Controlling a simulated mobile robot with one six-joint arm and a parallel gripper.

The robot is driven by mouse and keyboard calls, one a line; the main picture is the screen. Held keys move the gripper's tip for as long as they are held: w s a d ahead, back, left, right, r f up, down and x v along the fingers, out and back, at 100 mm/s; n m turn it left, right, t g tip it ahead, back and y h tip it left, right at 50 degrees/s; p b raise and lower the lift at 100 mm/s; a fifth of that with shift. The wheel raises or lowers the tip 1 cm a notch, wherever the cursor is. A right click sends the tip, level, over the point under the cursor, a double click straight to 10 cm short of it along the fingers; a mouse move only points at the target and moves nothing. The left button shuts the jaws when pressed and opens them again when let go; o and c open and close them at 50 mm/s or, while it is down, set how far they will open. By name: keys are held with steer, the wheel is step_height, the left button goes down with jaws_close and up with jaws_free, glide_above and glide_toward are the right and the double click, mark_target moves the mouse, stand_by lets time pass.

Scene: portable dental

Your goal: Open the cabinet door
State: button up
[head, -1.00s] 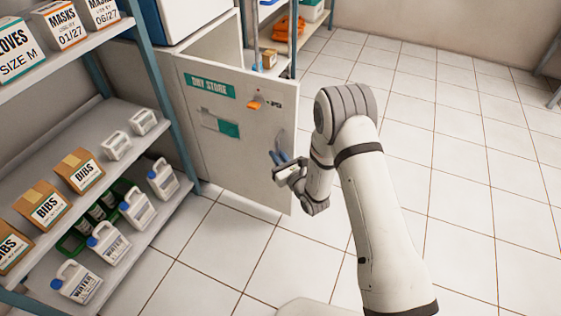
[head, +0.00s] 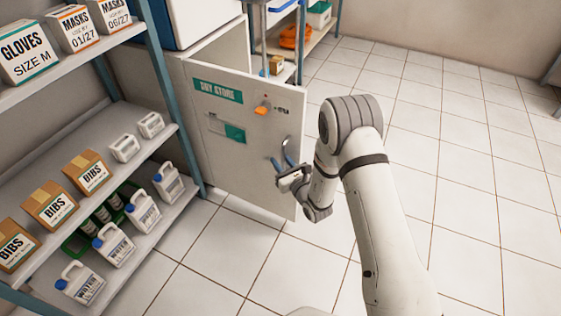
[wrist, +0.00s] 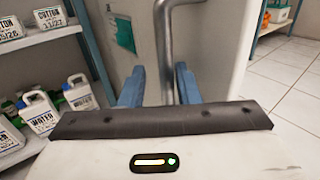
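The cabinet door (head: 235,135) is a pale panel with a green "DRY STORE" label and an orange knob. It stands swung out from the cabinet (head: 217,44), with a gap between its free right edge and the cabinet body. Its vertical grey handle (head: 289,147) is near that edge; in the wrist view the handle (wrist: 168,50) runs down between my two blue fingers. My gripper (head: 282,163) is at the handle. In the wrist view my gripper (wrist: 158,88) has its fingers apart, the handle nearer the right one. Contact with the handle cannot be told.
A shelf rack (head: 150,150) with bibs boxes, water jugs and other supplies stands close on the left of the door. Another rack (head: 318,45) stands behind the door. The tiled floor (head: 455,150) to the right is clear.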

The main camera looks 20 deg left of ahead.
steer(key=shift+d, duration=0.1)
steer(key=p+v, duration=0.1)
steer(key=v, duration=0.6)
steer(key=shift+s+d+p, duration=0.2)
steer(key=shift+s+p, duration=0.1)
steer(key=shift+p, duration=0.1)
